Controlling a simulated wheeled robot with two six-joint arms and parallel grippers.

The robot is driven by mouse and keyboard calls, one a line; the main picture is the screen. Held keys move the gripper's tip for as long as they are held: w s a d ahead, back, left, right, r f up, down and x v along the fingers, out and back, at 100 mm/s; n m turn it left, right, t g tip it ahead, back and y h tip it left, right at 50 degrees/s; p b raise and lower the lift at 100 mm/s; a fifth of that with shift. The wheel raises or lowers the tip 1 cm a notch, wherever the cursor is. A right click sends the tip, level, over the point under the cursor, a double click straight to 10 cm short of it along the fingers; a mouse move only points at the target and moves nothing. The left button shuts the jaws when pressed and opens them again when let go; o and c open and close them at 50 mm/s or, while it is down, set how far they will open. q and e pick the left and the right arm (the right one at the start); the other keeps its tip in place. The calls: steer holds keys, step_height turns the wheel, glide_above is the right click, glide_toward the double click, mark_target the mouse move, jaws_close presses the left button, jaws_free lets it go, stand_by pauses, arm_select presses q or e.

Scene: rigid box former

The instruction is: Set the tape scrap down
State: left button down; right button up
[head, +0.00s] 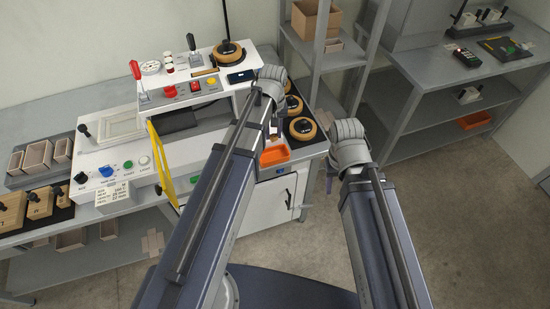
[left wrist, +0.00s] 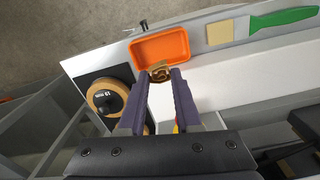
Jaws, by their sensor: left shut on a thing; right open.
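In the left wrist view my left gripper (left wrist: 161,76) is shut on the tape scrap (left wrist: 160,72), a small crumpled shiny brown piece between the fingertips. The scrap overlaps the near rim of an orange tray (left wrist: 160,47) in the picture; I cannot tell how high it is above it. The tray looks empty where it shows. In the head view the orange tray (head: 274,156) sits at the bench's front right, partly behind my left arm.
A tape roll (left wrist: 105,98) is left of the tray in the wrist view; tape rolls (head: 302,129) also show in the head view. A beige pad (left wrist: 220,32) and a green-handled tool (left wrist: 284,18) lie to the right. A yellow frame (head: 161,166) stands by the white machine (head: 195,90).

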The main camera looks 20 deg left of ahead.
mark_target(273, 156)
arm_select(q)
steer(key=shift+f+b, duration=4.95)
steer(key=shift+b, duration=0.05)
steer(key=shift+f, duration=0.2)
steer(key=c, duration=0.6)
jaws_free()
steer(key=shift+r, duration=0.15)
step_height(273, 156, up, 12)
steer(key=p, duration=1.2)
steer(key=shift+r, duration=0.1)
steer(key=s+d+m+y, duration=0.1)
steer(key=s+d+m, duration=0.7)
steer(key=s, duration=0.6)
steer(key=d, duration=0.2)
steer(key=shift+s+d+m, duration=0.3)
steer(key=shift+s+d, duration=0.05)
steer(key=shift+s, duration=0.05)
